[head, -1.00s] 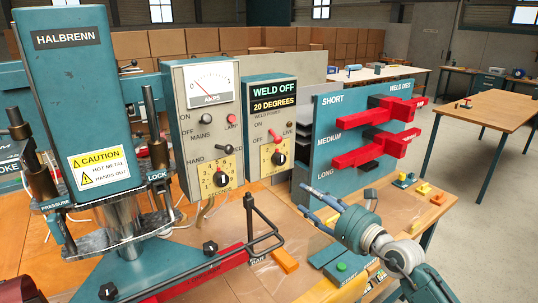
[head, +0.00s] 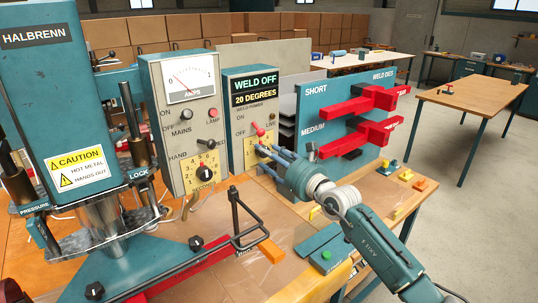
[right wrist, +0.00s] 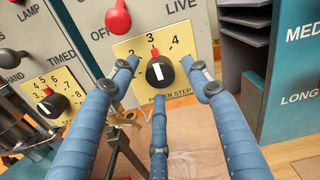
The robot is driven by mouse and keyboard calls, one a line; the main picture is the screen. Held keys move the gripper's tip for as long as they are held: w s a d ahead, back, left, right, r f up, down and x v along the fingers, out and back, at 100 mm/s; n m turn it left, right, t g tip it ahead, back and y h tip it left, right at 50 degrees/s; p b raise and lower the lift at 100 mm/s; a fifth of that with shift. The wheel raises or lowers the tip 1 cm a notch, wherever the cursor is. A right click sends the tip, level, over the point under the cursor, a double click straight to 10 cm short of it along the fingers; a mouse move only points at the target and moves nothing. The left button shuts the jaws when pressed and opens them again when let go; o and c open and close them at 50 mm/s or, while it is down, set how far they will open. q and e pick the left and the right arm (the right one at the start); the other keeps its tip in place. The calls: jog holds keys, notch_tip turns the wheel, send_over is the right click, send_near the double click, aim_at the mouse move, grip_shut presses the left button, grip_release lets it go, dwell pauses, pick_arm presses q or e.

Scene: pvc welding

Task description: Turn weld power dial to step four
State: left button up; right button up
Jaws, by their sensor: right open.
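The weld power dial is a black round knob with a white mark (right wrist: 160,72) on a yellow numbered plate (right wrist: 180,55) labelled "POWER STEP", in the right wrist view. Its mark points roughly upward, near the 3; the exact step is hard to tell. In the head view my gripper hides the knob and only part of its plate shows. My right gripper (right wrist: 164,82) has three blue fingers spread open around the knob, left, right and below, without clear contact. It also shows in the head view (head: 268,158), in front of the grey weld box (head: 236,125). My left gripper is out of view.
A red-tipped weld power lever (right wrist: 118,20) stands just above the dial, close to the left finger. A second dial (head: 205,174) sits on the box to the left. The die rack (head: 340,85) with red dies is on the right. The display (head: 254,83) reads "WELD OFF".

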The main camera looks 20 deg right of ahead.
jog(key=shift+w, duration=0.1)
jog(key=c, duration=1.1)
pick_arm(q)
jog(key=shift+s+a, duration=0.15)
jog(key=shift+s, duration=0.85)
pick_arm(e)
jog(key=shift+c, duration=0.2)
pick_arm(q)
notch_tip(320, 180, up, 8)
jog(key=p, duration=0.8)
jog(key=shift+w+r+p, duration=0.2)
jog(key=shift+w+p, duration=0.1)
pick_arm(e)
jog(key=shift+f+m, duration=0.2)
jog(key=shift+m, duration=4.2)
